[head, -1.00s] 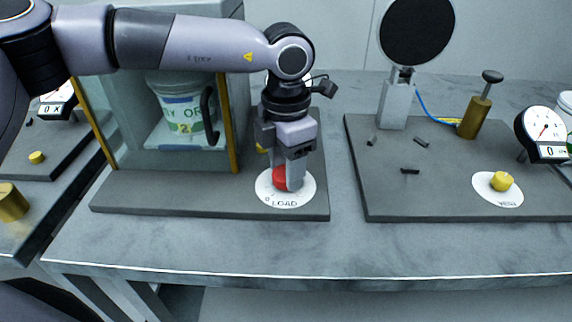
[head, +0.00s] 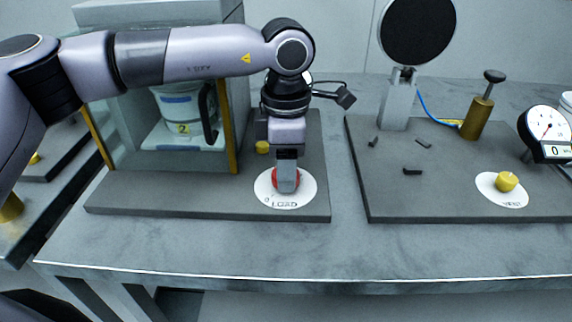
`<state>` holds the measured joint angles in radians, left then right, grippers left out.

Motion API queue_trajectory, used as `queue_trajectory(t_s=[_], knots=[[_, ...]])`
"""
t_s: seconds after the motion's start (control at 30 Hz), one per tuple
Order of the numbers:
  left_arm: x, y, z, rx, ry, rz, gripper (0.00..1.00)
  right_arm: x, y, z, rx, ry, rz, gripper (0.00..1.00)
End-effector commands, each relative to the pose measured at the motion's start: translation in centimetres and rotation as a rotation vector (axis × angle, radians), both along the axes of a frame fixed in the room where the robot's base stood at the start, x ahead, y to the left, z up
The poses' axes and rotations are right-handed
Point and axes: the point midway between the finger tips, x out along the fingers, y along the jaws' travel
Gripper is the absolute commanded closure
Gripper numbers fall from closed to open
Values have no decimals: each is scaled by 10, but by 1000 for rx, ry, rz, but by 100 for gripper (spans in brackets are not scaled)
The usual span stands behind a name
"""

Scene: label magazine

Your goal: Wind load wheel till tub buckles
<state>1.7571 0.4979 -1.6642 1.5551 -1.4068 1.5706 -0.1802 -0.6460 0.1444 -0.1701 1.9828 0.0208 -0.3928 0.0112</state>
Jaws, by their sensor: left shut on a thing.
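The red load wheel (head: 274,180) sits on a round white dial marked LOAD (head: 285,202) at the front right of the left grey base. My left gripper (head: 287,183) points straight down and is shut on the wheel, hiding most of it. The white tub (head: 180,108), with a blue band and a yellow tag marked 2, stands upright inside the glass-sided press box (head: 160,160). My left arm crosses in front of the box's upper part. I see no clear buckle in the tub's visible wall. My right gripper is not in view.
A yellow knob (head: 262,147) sits behind the wheel. On the right base (head: 385,205) stand a black disc on a post (head: 417,32), a brass pump (head: 478,115), a yellow knob on a white dial (head: 507,181) and a gauge (head: 547,128) reading 0. Small dark bits lie there.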

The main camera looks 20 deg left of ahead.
Motion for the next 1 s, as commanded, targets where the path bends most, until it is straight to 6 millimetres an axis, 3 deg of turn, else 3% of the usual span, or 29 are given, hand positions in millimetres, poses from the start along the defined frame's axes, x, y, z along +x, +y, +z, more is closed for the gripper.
queue_trajectory(t_s=[0.33, 0.37, 0.4, 0.43, 0.77, 1.0], knots=[[1, 0, 1, -3, -4, -1, 80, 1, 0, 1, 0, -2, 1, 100], [1, 0, 2, -3, -4, -1, 40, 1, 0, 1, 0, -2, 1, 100], [1, 0, 1, -3, -4, -1, 27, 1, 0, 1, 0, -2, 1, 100], [1, 0, 1, -2, -4, -1, 24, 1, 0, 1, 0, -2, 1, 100], [1, 0, 4, -1, -3, -1, 24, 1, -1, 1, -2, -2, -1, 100], [1, -1, 40, -2, -6, -1, 24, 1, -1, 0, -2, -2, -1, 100]])
